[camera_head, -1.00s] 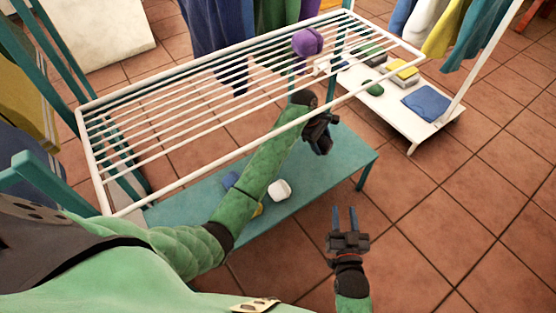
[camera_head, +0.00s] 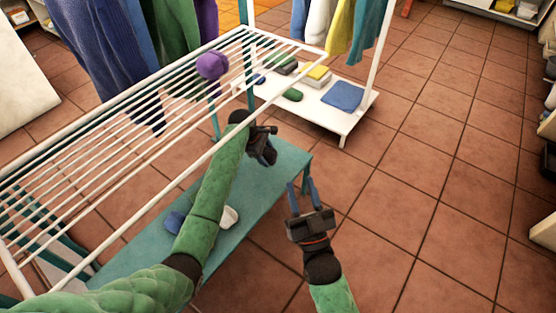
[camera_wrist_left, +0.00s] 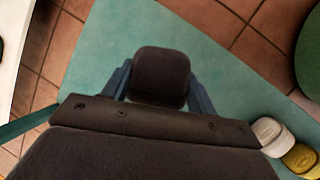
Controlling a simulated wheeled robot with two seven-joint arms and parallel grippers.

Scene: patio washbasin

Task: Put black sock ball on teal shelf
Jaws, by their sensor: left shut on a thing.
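The black sock ball (camera_wrist_left: 160,72) is between the blue fingers of my left gripper (camera_wrist_left: 160,84) in the left wrist view. The fingers are shut on its sides. In the head view my left gripper (camera_head: 263,152) is above the far end of the teal shelf (camera_head: 268,185), below the white rack. The dark ball is hard to tell from the gripper there. The teal shelf (camera_wrist_left: 115,45) shows beneath the ball in the left wrist view. My right gripper (camera_head: 301,184) is open and empty, beside the shelf's right edge, above the tiled floor.
A white sock ball (camera_head: 229,217) and a blue one (camera_head: 174,222) lie on the shelf; a yellow one (camera_wrist_left: 300,160) shows in the wrist view. A white slatted rack (camera_head: 120,130) with a purple ball (camera_head: 212,66) stands above. A white low shelf (camera_head: 330,115) holds folded cloths.

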